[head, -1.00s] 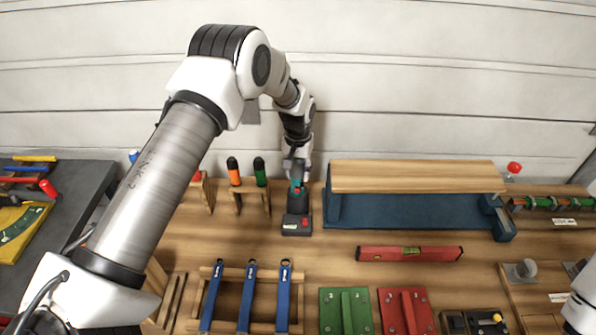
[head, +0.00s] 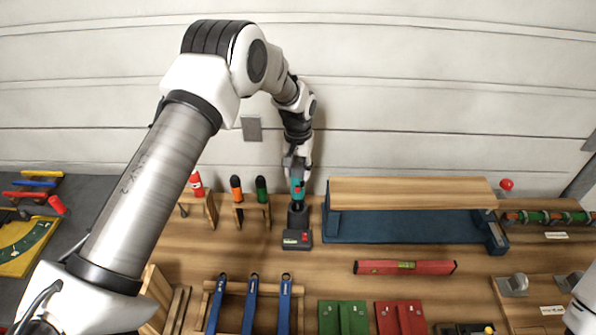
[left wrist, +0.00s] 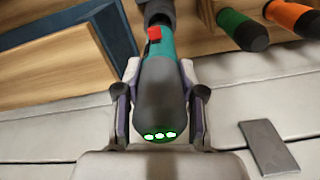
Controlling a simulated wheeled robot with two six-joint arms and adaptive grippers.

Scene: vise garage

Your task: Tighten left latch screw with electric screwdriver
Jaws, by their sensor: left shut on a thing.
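The electric screwdriver (head: 297,187) has a teal and black body and is upright, handle up. My left gripper (head: 297,166) is shut on its handle. In the left wrist view the fingers (left wrist: 158,105) clasp both sides of the screwdriver (left wrist: 158,90), with its red button and the lit green ring on its dark end in sight. I cannot make out the left latch screw. My right gripper is not in view.
A rack with orange and green-handled tools (head: 250,206) stands close left. A red level (head: 405,267), blue-handled tools (head: 252,300) and green (head: 342,317) and red plates (head: 400,317) lie in front.

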